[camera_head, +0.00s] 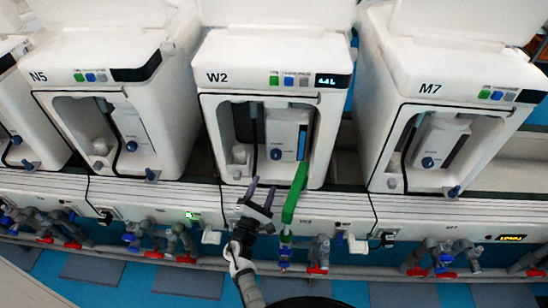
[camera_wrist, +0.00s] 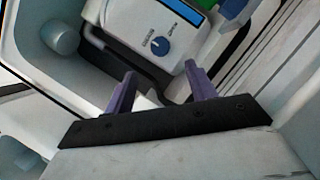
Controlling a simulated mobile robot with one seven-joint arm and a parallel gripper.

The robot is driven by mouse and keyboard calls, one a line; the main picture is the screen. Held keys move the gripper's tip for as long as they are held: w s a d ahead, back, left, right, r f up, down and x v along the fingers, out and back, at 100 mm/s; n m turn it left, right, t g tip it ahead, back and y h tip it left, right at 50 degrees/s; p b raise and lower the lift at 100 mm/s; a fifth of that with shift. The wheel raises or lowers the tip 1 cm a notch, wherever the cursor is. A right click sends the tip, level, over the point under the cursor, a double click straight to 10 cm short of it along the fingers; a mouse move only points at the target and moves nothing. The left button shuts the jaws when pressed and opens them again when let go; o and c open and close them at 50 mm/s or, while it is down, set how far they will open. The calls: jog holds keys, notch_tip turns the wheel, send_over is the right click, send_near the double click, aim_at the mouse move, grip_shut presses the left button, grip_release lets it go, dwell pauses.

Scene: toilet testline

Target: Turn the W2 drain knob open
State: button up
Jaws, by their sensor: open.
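The W2 unit (camera_head: 225,75) is a white tank with an open front in the middle of the head view. A round blue knob (camera_head: 276,154) is on the white box inside it. In the wrist view this knob (camera_wrist: 159,45) has a pale pointer mark and small labels that I cannot read, so I cannot tell if it is the drain knob. My gripper (camera_head: 262,188) is in front of the lower opening of W2. Its purple fingers (camera_wrist: 160,77) are spread and empty, below the knob in the wrist view and apart from it.
A green handle-like part (camera_head: 294,194) stands just right of my gripper. Units N5 (camera_head: 60,75) and M7 (camera_head: 455,87) flank W2. Pipes with red valves (camera_head: 317,269) run along the front below the white ledge (camera_head: 335,203).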

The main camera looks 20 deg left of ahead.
aim_at(275, 158)
jog(key=p+x, duration=0.1)
jog(key=x, duration=0.9)
jog(key=shift+w+p, duration=0.3)
jog(key=c, duration=1)
